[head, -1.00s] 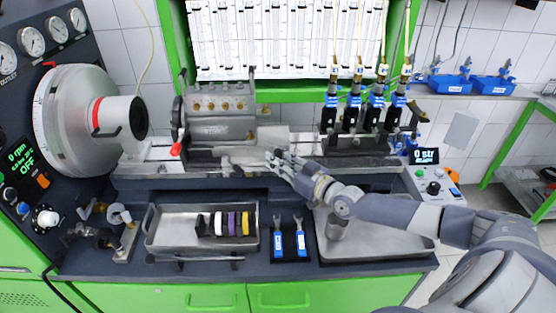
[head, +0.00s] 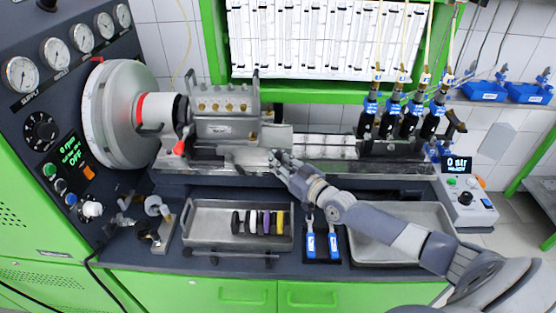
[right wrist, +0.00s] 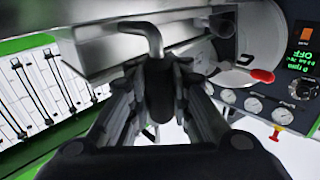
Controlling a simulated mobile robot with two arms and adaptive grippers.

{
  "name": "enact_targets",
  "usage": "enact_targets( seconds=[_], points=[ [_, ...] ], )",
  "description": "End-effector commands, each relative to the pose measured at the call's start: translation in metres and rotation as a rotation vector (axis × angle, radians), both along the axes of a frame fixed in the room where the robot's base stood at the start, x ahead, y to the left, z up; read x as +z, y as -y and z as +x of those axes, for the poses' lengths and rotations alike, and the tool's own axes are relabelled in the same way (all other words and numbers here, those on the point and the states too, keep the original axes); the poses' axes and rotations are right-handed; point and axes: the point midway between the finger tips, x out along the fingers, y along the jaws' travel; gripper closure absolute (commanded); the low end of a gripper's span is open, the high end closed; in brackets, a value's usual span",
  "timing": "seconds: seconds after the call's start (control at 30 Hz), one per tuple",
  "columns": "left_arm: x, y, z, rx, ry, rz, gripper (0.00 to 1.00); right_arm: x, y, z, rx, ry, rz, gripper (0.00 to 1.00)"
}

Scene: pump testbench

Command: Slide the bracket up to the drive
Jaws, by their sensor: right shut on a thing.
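The bracket (head: 225,128) is a grey metal block with brass fittings on top, seated upright on the bench rail. The drive (head: 122,115) is the big grey drum at the left, with a red ring and a narrower nose (head: 165,112). The bracket's left flange is right at the nose; I cannot tell whether they touch. My right gripper (head: 277,160) is at the bracket's lower right front. In the right wrist view, its fingers (right wrist: 160,88) are shut around a bent rod handle (right wrist: 150,38) with a dark grip. My left gripper is not in view.
A red-tipped lever (head: 179,148) hangs at the bracket's left front. The rail (head: 325,146) is clear right of the bracket up to several black-and-blue valves (head: 391,115). Below are a tray (head: 210,213) of coloured rings, two blue tools (head: 321,245) and an empty tray (head: 385,245).

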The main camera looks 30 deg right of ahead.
Motion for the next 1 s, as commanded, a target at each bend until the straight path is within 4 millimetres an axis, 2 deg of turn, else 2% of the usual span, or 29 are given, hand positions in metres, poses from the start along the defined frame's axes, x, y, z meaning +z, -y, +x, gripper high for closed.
enact_targets(
  seconds=[0.03, 0.13, 0.3, 0.57, 0.77, 1.0],
  points=[
    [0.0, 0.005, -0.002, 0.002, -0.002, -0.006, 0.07, -0.007, -0.004, -0.003, 0.006, -0.013, 0.002, 0.83],
    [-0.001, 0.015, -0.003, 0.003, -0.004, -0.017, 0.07, -0.007, -0.003, -0.003, 0.005, -0.013, 0.002, 0.61],
    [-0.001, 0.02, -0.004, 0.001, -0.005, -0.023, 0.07, -0.005, -0.001, -0.002, 0.002, -0.01, 0.002, 0.6],
    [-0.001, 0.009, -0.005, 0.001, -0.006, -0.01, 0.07, -0.005, 0.001, -0.005, 0.0, -0.009, 0.002, 0.6],
    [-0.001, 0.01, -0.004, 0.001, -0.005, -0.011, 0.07, -0.005, 0.006, -0.027, 0.0, -0.01, 0.001, 0.6],
    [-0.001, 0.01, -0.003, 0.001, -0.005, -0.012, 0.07, -0.005, 0.014, -0.064, 0.0, -0.012, 0.001, 0.6]
  ],
)
